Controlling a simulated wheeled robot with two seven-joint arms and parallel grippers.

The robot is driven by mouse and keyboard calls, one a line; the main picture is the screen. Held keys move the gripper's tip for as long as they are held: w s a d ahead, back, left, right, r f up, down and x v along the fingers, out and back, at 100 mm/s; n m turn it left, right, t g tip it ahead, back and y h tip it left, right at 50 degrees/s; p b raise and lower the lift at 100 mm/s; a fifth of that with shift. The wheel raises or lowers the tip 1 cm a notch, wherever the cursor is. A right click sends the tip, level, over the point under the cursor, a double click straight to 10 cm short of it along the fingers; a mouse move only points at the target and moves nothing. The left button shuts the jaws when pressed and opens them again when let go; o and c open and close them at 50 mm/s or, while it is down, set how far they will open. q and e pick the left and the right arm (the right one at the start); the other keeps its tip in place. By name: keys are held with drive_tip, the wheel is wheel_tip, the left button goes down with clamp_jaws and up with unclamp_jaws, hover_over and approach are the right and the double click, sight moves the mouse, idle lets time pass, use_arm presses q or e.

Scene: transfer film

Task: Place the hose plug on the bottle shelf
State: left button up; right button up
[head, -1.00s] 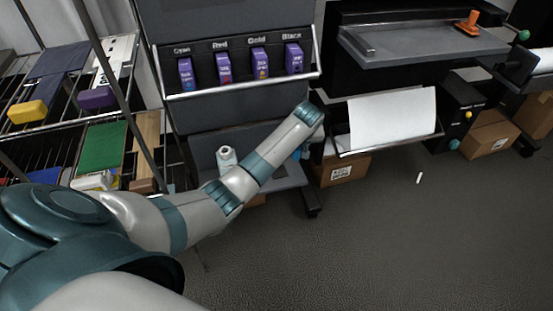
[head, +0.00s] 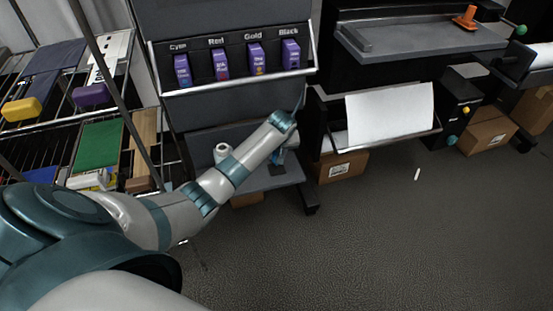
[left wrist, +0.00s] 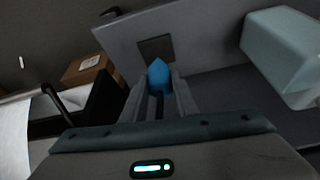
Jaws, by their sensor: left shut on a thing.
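The blue hose plug (left wrist: 158,74) is between the fingertips of my left gripper (left wrist: 159,92) in the left wrist view. The gripper is shut on it. In the head view my left gripper (head: 278,158) is above the right part of the grey bottle shelf (head: 262,184), partly hidden by my forearm. The shelf also shows in the left wrist view (left wrist: 215,88), with a dark square patch (left wrist: 155,48) just beyond the plug. I cannot tell whether the plug touches the shelf. A pale bottle (head: 221,152) stands on the shelf's left. My right gripper is not in view.
Ink cartridges (head: 220,65) sit in a rack above the shelf. A printer with white paper (head: 390,115) and a cardboard box (head: 342,167) are to the right. A wire rack (head: 60,110) stands at left. A small white piece (head: 417,174) lies on the open floor.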

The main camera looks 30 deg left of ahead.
use_arm(q)
wheel_tip(320, 180, down, 3)
drive_tip(key=shift+r, duration=0.2)
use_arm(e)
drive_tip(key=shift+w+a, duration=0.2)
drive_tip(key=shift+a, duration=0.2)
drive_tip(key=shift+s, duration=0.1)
use_arm(q)
drive_tip(key=shift+f, duration=0.2)
